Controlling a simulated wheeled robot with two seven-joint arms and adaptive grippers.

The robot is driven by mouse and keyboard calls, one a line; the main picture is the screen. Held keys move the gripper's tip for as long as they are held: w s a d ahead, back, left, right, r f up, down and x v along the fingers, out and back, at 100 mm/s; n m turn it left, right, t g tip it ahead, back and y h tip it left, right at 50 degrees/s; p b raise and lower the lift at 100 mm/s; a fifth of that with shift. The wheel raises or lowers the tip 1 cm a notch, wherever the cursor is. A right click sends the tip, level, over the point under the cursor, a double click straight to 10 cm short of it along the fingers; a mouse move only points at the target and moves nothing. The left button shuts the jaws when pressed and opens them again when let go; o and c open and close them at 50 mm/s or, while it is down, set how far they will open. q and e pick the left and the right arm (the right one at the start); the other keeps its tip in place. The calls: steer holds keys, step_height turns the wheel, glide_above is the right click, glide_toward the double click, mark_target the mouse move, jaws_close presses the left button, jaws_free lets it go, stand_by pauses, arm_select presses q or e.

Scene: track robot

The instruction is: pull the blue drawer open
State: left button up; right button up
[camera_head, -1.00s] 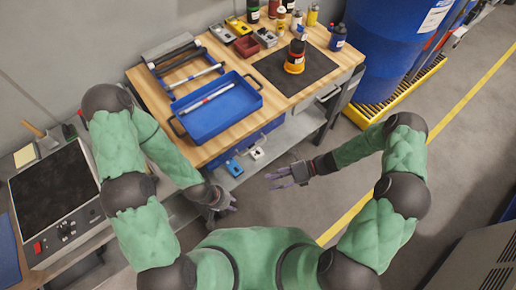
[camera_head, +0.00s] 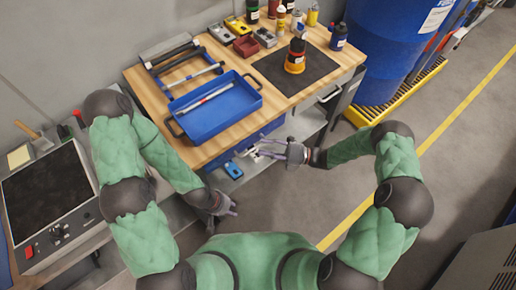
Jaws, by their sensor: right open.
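The blue drawer (camera_head: 262,133) is under the front edge of the wooden workbench top (camera_head: 310,97), seen steeply from above, and looks closed. Its front is mostly hidden by the bench top. My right gripper (camera_head: 268,149) is open at the drawer's front, close to a pale handle-like part. I cannot tell whether it touches. My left gripper (camera_head: 226,209) hangs low, left of and nearer than the drawer; its jaw opening is not clear.
A blue tray (camera_head: 230,122) with a rod lies on the bench. A blue item (camera_head: 233,170) sits on the lower shelf below the drawer. Blue barrels (camera_head: 390,45) stand at the back right. The floor right of the bench is clear.

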steer(key=shift+w+a+r, duration=0.1)
steer(key=shift+w+a, duration=0.05)
steer(key=shift+a, duration=0.65)
steer(key=shift+w+a+r, duration=0.1)
steer(key=shift+a, duration=0.65)
jaws_close()
